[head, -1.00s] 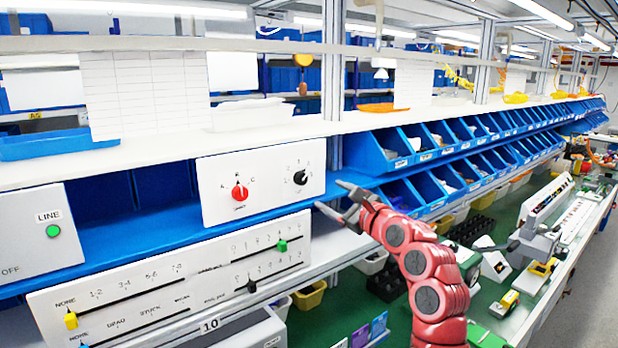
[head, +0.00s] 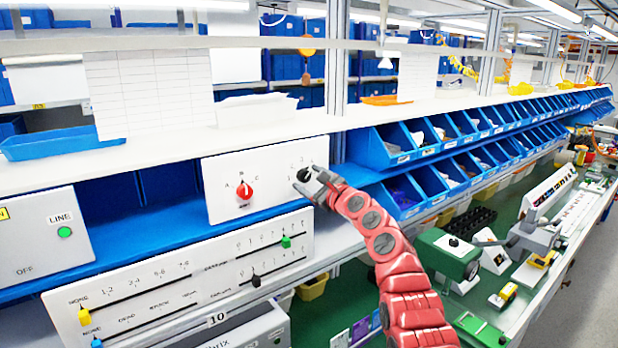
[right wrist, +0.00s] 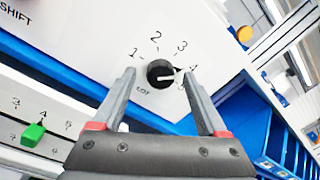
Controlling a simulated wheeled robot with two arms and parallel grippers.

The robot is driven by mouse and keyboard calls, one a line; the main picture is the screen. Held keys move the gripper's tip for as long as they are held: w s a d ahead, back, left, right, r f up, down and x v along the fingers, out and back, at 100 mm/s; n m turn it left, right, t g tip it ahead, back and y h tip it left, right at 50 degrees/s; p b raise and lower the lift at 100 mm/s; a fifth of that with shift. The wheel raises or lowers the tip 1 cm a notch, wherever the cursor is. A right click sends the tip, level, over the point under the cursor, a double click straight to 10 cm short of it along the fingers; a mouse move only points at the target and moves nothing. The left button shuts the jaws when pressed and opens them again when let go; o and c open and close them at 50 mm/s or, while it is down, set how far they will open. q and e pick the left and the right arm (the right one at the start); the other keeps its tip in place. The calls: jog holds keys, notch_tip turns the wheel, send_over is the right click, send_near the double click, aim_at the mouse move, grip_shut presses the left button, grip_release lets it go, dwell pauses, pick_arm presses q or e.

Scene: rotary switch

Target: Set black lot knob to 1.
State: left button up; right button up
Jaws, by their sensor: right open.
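The black lot knob (head: 303,174) is on the right half of a white panel, partly covered by my right gripper in the head view. In the right wrist view the black knob (right wrist: 158,75) sits among the printed numbers 1 to 4, with "LOT" below it. Its white pointer points right, towards the 4. My right gripper (head: 310,180) is open in front of the panel. In the right wrist view its two fingers (right wrist: 159,76) stand on either side of the knob, with gaps between; contact does not show. My left gripper is not in view.
A red knob (head: 244,190) is on the same panel (head: 222,207), to the left. Below is a slider panel (head: 140,290) with green, black, yellow and blue handles. Blue bins (head: 390,147) stand close on the right. A white shelf (head: 180,146) runs above.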

jog(key=shift+w+a+f, duration=0.1)
jog(key=shift+w, duration=0.15)
grip_shut()
dwell(0.4)
